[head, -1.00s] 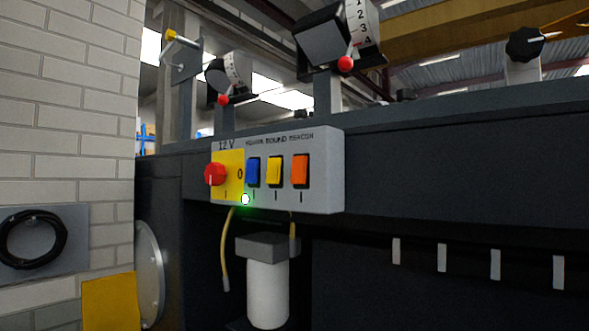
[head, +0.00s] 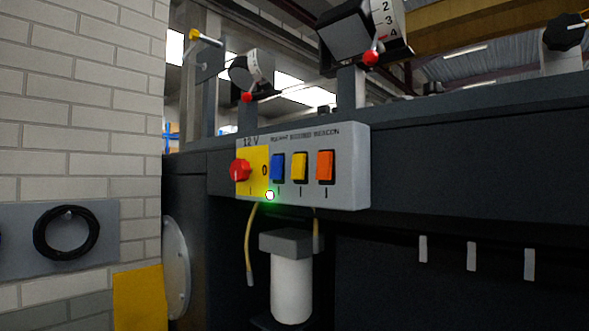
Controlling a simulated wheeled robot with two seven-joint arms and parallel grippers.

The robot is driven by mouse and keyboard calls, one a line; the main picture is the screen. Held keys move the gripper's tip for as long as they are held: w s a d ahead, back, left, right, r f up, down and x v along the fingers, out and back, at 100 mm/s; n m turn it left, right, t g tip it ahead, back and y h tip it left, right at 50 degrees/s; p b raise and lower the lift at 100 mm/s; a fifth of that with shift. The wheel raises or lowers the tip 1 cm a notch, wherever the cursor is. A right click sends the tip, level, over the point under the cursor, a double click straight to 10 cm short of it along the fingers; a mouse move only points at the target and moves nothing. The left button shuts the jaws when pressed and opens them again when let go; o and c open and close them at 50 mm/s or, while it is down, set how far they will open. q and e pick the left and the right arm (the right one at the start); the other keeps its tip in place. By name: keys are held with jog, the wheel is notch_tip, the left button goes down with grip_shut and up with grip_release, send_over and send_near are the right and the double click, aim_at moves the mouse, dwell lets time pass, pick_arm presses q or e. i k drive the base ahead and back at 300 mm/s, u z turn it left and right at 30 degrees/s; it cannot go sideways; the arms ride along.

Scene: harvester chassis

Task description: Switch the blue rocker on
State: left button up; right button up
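The blue rocker (head: 277,167) is the leftmost of three rockers on a grey switch box (head: 352,170) fixed to the dark chassis. A yellow rocker (head: 300,167) and an orange rocker (head: 325,166) sit to its right. A red rotary knob (head: 240,170) on a yellow plate is to its left. A small lamp (head: 270,195) glows whitish green below the blue rocker. The rocker's tilt is too small to read surely. Neither of my grippers shows in the head view.
A white cylinder with a grey cap (head: 291,290) and hanging yellow cables (head: 249,245) are under the box. A brick wall (head: 80,120) with a black coil (head: 67,233) stands at left. Levers with red knobs (head: 371,58) are above. The space before the box looks clear.

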aim_at(277, 161)
jog(key=z, duration=1.75)
jog(key=k, duration=0.7)
jog(key=u, duration=0.6)
